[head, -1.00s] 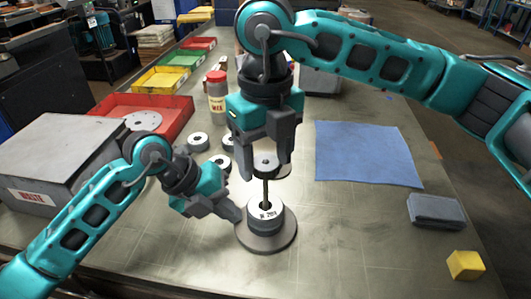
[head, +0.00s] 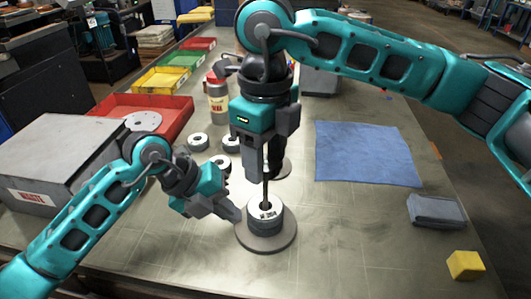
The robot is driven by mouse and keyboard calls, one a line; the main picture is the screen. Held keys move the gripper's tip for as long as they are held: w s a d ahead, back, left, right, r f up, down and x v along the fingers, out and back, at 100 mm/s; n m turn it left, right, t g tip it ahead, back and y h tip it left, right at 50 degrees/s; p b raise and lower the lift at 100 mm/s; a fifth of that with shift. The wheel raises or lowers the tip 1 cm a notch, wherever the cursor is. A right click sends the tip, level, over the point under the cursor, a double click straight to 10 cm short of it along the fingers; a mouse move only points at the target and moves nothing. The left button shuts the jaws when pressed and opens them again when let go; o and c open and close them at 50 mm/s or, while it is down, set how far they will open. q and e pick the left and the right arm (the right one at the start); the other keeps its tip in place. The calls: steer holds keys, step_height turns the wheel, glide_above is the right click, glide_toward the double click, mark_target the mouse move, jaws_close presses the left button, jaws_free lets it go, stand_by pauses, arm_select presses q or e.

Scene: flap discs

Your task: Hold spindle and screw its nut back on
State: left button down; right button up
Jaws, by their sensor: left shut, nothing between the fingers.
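The spindle (head: 265,190) stands upright on a round grey base (head: 284,240), with a grey labelled disc stack (head: 267,217) around its foot. My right gripper (head: 263,170) points down over the spindle's top, turned so one finger stands in front. The nut, seen at the rod's top before, is hidden behind that finger. I cannot tell whether the fingers grip it. My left gripper (head: 236,213) is shut and empty, its tips just left of the disc stack. Whether they touch it is unclear.
Several loose discs (head: 197,142) lie behind my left gripper. A bottle (head: 217,100), a red tray (head: 170,103) and a grey waste box (head: 45,150) stand to the left. A blue cloth (head: 365,152), a folded cloth (head: 436,210) and a yellow block (head: 465,265) lie right.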

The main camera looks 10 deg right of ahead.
steer(key=c, duration=0.5)
steer(key=m, duration=0.3)
steer(key=shift+m, duration=0.3)
steer(key=m, duration=0.3)
steer(key=shift+m, duration=0.4)
steer(key=m, duration=0.6)
steer(key=shift+f, duration=0.1)
steer(key=m, duration=0.7)
steer(key=shift+m, duration=0.4)
steer(key=m, duration=0.3)
steer(key=shift+f+m, duration=0.1)
steer(key=shift+m, duration=0.3)
steer(key=m, duration=0.3)
steer(key=shift+m, duration=0.3)
